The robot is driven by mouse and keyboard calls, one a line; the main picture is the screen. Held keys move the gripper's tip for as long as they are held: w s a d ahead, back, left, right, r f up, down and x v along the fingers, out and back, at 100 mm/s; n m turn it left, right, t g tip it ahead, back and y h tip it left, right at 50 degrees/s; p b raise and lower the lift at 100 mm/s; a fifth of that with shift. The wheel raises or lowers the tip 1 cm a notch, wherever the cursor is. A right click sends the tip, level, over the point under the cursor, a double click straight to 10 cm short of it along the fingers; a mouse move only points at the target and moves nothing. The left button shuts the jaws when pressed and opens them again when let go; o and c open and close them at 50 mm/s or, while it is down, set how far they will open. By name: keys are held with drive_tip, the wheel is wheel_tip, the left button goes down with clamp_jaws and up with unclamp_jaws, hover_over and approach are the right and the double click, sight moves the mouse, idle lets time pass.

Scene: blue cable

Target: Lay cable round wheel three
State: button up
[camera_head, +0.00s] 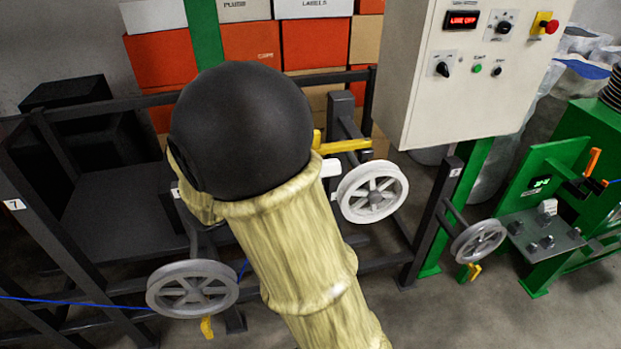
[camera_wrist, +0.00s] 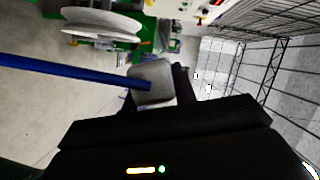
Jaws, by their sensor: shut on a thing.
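The blue cable (camera_head: 75,303) comes in from the left edge to the low left wheel (camera_head: 192,288), and a short piece rises from that wheel's right side (camera_head: 243,268) before my arm hides it. A pale middle wheel (camera_head: 372,192) and a smaller right wheel (camera_head: 479,241) show no cable on them. I cannot read which wheel is three. In the wrist view, the cable (camera_wrist: 70,75) runs taut from the left edge into my gripper (camera_wrist: 154,88), shut on it at a grey block. A pale wheel (camera_wrist: 103,24) is at upper left there, apart from the cable. My arm hides my gripper in the head view.
A control box (camera_head: 465,75) stands above and between the middle and right wheels. A green stand (camera_head: 560,190) with a metal plate is at the right. Dark frame bars and yellow handles (camera_head: 345,146) surround the wheels. In the wrist view, a wire rack (camera_wrist: 270,60) is on the right.

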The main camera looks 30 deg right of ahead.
drive_tip(key=w+d+p, duration=0.2)
drive_tip(key=w, duration=0.4)
drive_tip(key=shift+s+d+b, duration=1.1)
drive_tip(key=shift+d+b, duration=0.35)
drive_tip(key=shift+d, duration=2.5)
drive_tip(key=shift+s+d+b, duration=1.15)
drive_tip(key=shift+d+b, duration=0.3)
drive_tip(key=shift+d, duration=2.45)
drive_tip(key=shift+s+d+b, duration=1.1)
drive_tip(key=shift+d+b, duration=0.35)
drive_tip(key=shift+d, duration=2.5)
drive_tip(key=shift+d, duration=0.1)
drive_tip(key=s+d+b, duration=0.3)
drive_tip(key=d+b, duration=0.1)
drive_tip(key=d, duration=0.7)
drive_tip(key=shift+s+d, duration=0.25)
drive_tip(key=shift+d, duration=0.15)
